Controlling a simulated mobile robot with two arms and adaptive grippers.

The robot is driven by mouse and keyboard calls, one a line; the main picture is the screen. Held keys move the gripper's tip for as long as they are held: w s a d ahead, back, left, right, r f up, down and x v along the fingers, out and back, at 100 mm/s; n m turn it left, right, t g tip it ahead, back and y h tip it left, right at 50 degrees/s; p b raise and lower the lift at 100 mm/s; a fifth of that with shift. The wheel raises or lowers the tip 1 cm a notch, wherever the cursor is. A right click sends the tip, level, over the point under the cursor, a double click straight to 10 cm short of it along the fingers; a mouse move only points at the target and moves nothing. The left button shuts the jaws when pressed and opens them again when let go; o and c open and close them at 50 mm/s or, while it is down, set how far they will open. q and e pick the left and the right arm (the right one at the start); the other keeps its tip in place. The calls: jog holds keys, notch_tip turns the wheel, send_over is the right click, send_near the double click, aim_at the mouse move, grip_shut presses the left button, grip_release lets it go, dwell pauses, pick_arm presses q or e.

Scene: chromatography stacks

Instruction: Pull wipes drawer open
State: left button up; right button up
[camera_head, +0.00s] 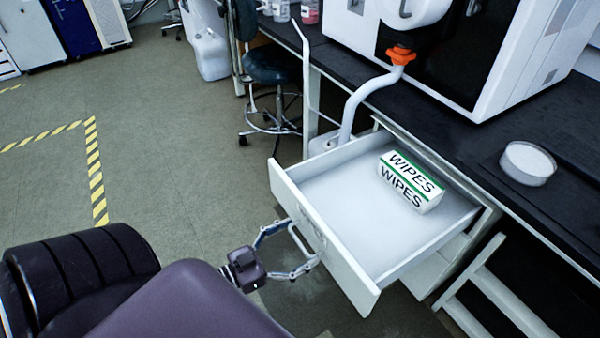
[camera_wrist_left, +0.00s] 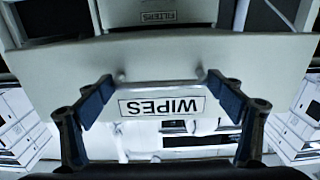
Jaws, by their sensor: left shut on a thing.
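The wipes drawer (camera_head: 335,190) is white and stands pulled out from under the dark bench. A white and green box marked WIPES (camera_head: 411,181) lies inside it, toward the back. My left gripper (camera_head: 304,245) is at the drawer front, shut on its handle (camera_head: 302,240). My right gripper is not in view.
A FILTERS label (camera_wrist_left: 156,17) shows beyond the drawer front in the wrist view. A white instrument (camera_head: 490,50) and a round dish (camera_head: 528,163) stand on the black bench (camera_head: 470,145). A stool (camera_head: 272,70) stands beyond the drawer. The floor (camera_head: 180,170) at left is clear.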

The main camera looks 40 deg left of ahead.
pick_arm(q)
jog(key=o, duration=1.6)
jog(key=v, duration=1.2)
